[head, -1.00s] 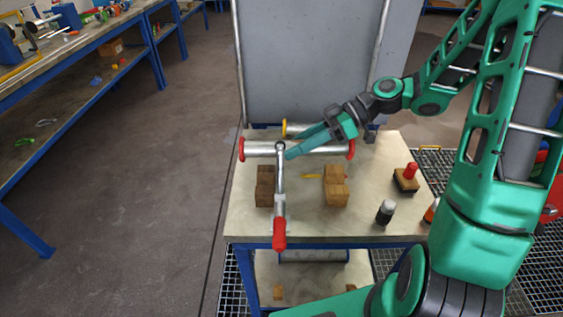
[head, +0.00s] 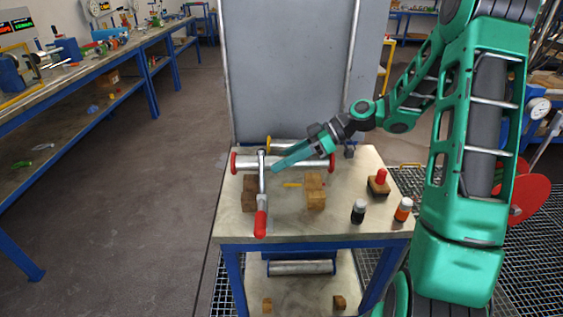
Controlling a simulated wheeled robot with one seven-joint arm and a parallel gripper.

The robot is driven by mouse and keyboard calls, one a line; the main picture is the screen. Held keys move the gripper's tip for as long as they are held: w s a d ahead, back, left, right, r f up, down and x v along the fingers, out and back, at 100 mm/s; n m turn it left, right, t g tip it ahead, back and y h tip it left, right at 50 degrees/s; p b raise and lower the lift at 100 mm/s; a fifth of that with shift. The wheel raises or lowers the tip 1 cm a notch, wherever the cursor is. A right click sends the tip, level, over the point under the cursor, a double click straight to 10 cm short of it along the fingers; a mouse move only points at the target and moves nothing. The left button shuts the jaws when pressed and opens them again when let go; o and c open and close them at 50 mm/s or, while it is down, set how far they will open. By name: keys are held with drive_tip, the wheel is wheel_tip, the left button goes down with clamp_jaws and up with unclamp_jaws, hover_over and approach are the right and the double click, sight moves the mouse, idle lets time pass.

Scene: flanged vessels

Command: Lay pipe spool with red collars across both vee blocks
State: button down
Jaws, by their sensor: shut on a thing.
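The pipe spool with red collars (head: 246,163) lies left to right near the back of the bench, behind the vee blocks. My gripper (head: 272,169) is shut on a red-handled wrench (head: 261,186), near its head end. The wrench points toward the front and crosses in front of the spool and the left block; it looks raised above the bench. The exact grip is too small to see. The left wooden vee block (head: 249,196) is partly hidden by the wrench. The right vee block (head: 315,191) stands clear. My fingers hide part of the spool.
A yellow-collared pipe (head: 285,146) lies behind the spool. A red-handled stamp-like tool (head: 379,183), a dark bottle (head: 358,211) and an orange bottle (head: 403,209) stand at the right of the bench (head: 290,226). A small yellow piece (head: 293,185) lies between the blocks. A tall grey panel (head: 290,70) stands behind.

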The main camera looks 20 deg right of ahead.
drive_tip(key=shift+f, duration=3.5)
drive_tip(key=shift+f, duration=0.4)
drive_tip(key=c, duration=1.2)
unclamp_jaws()
drive_tip(key=shift+d, duration=0.1)
drive_tip(key=v, duration=1)
drive_tip(key=shift+d+r, duration=0.1)
drive_tip(key=shift+d, duration=0.25)
